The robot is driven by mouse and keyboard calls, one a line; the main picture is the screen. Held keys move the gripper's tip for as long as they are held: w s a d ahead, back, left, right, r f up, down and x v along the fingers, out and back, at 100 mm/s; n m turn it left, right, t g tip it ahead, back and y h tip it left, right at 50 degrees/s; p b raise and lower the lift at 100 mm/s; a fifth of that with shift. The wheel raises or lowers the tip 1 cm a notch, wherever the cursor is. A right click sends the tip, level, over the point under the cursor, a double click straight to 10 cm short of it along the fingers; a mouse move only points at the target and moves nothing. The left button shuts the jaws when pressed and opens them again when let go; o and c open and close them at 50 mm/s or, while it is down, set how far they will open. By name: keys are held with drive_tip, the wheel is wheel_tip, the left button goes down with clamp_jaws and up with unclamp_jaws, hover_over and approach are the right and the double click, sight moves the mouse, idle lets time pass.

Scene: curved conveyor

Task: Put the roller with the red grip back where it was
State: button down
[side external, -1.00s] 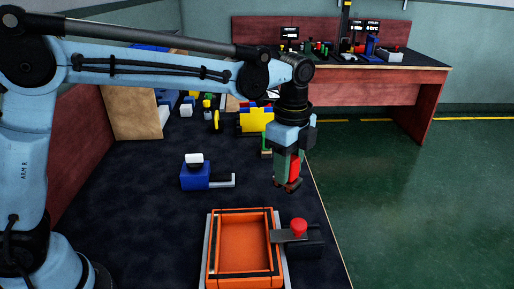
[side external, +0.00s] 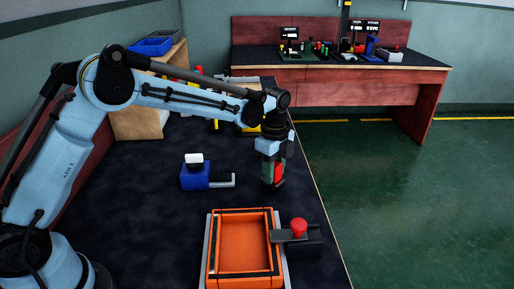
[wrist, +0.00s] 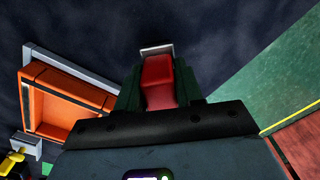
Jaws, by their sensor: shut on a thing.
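My gripper (side external: 273,186) is shut on the roller with the red grip (side external: 279,171), above the dark table mat between the blue device and the table's right edge. In the wrist view the red grip (wrist: 158,82) sits between the fingers of my gripper (wrist: 157,85). A pale metal end (wrist: 157,49) shows beyond the red grip. The fingers hide part of the roller. I cannot tell whether it touches the mat or which spot it came from.
An orange tray (side external: 211,262) is at the front, with a red knob (side external: 299,226) on a dark block to its right. A blue device (side external: 194,178) with a white top stands left of my gripper. Several items at the back are partly hidden.

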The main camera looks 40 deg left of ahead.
drive_tip(key=shift+f, duration=0.6)
drive_tip(key=shift+f, duration=0.15)
drive_tip(key=c, duration=0.7)
unclamp_jaws()
